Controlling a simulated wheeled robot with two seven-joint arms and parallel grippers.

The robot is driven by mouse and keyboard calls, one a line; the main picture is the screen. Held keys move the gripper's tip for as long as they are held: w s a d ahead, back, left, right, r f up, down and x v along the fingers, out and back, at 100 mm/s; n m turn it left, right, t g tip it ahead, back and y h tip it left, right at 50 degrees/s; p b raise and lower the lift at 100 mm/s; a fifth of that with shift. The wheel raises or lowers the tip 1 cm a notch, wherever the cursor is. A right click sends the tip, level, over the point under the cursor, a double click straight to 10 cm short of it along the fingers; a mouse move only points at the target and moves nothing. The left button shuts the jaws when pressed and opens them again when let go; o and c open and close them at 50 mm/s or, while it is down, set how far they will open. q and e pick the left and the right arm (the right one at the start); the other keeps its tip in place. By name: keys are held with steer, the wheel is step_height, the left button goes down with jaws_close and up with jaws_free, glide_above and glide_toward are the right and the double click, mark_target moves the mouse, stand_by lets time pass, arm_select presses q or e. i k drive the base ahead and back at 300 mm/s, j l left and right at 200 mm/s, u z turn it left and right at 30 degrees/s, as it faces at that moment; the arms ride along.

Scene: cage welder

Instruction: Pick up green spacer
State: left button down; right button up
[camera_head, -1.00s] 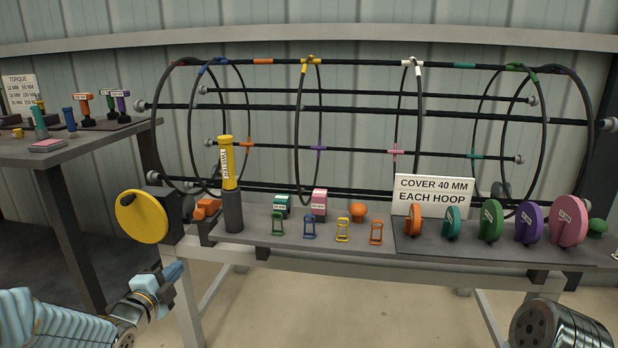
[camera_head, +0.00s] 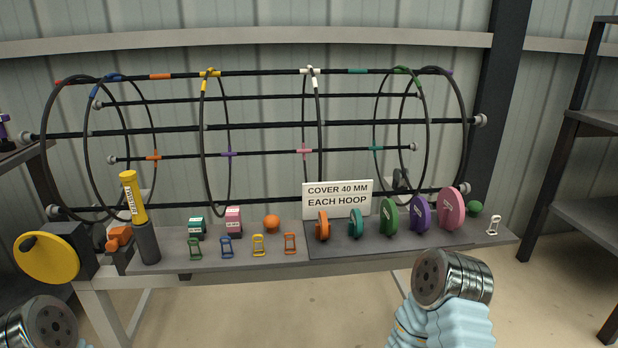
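An upright green disc spacer (camera_head: 389,217) with a white label stands on the bench, between a teal disc (camera_head: 355,223) and a purple disc (camera_head: 420,213). A small green wire-like stand (camera_head: 195,249) is at the front left of the same bench; I cannot tell from its look whether it too counts as a spacer. Only metallic, light-blue parts of my arms show at the bottom left and bottom right, below the bench top. Neither gripper's fingers are in view.
A sign (camera_head: 337,198) stands behind the discs. Orange (camera_head: 322,226) and pink (camera_head: 451,208) discs are at the row's ends. A cage of black bars and hoops (camera_head: 204,150) rises behind. A yellow wheel (camera_head: 47,257) is at left. Dark shelves (camera_head: 585,140) stand at right.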

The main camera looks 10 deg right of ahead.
mark_target(388, 207)
steer(key=j+z, duration=0.2)
steer(key=z, duration=0.65)
steer(key=k+j+z, duration=0.25)
steer(key=j+z, duration=0.25)
steer(key=j, duration=0.25)
steer(key=k+j+z, duration=0.25)
steer(key=j, duration=0.65)
steer(key=i+z, duration=0.05)
